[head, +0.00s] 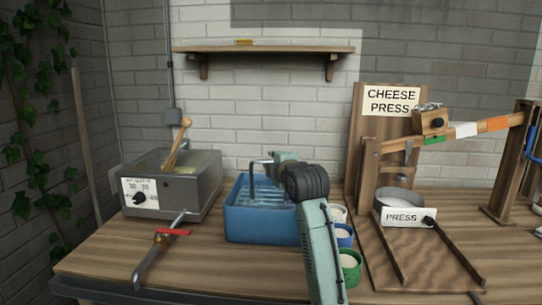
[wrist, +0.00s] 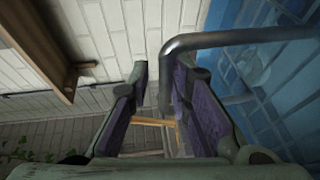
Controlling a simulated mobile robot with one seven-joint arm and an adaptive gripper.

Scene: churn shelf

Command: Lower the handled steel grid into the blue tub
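The blue tub (head: 262,226) stands on the bench in the middle of the head view, and its blue inside fills the right of the wrist view (wrist: 290,110). The grid's bent steel handle (head: 253,176) rises above the tub's left part. Pale bars (head: 275,206) show inside the tub; their exact height is unclear. My gripper (head: 268,164) is at the top of the handle. In the wrist view my gripper (wrist: 160,95) has its purple-padded fingers apart. The handle's tube (wrist: 240,38) crosses past the right finger, and its bent end shows in the gap; I see no grip on it.
A grey vat (head: 190,190) with a wooden paddle and a red-handled tap stands left of the tub. Small white, blue and green pots (head: 349,268) stand close on the tub's right. The cheese press (head: 400,205) is further right. A wall shelf (head: 262,49) hangs above.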

